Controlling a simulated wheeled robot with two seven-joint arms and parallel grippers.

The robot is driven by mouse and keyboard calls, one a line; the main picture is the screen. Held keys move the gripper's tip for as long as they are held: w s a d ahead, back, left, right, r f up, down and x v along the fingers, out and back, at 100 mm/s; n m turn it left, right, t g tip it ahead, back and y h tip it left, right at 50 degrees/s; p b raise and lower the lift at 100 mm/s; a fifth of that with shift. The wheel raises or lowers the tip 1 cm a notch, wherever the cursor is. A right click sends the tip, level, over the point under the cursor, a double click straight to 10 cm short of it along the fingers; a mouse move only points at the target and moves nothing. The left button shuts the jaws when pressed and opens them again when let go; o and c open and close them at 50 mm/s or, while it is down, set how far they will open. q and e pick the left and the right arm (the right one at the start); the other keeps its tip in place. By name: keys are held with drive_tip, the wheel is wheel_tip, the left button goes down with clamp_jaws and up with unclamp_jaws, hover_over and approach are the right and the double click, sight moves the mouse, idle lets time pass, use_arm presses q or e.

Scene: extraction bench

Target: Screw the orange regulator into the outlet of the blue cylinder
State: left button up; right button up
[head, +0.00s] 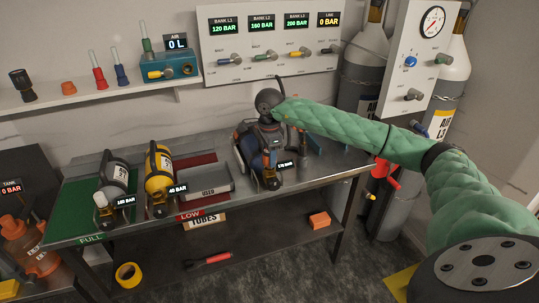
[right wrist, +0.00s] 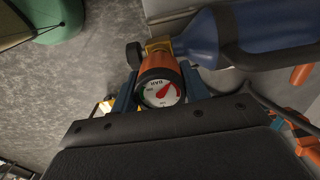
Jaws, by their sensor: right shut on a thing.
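The blue cylinder (head: 243,150) lies on the steel bench with a 170 BAR tag beside it, partly covered by my right gripper (head: 272,152). In the right wrist view the cylinder (right wrist: 265,30) runs to the upper right, with a brass valve (right wrist: 158,46) and a dark knob at its end. The orange regulator (right wrist: 157,66), with a round white gauge facing the camera, sits between the blue fingers of my right gripper (right wrist: 160,88), which is shut on it. The regulator is up against the brass valve; how far it is threaded cannot be told. My left gripper is not in view.
A valve panel (head: 270,45) and tall grey cylinders (head: 365,60) stand behind. A shelf (head: 100,97) holds small fittings.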

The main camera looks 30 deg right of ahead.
drive_tip(key=shift+f+b, duration=0.35)
drive_tip(key=shift+f, duration=0.1)
drive_tip(key=shift+m, duration=0.5)
drive_tip(key=m, duration=0.3)
drive_tip(key=shift+m+b, duration=0.35)
drive_tip(key=shift+m, duration=0.05)
drive_tip(key=m, duration=0.4)
drive_tip(key=o, duration=1.3)
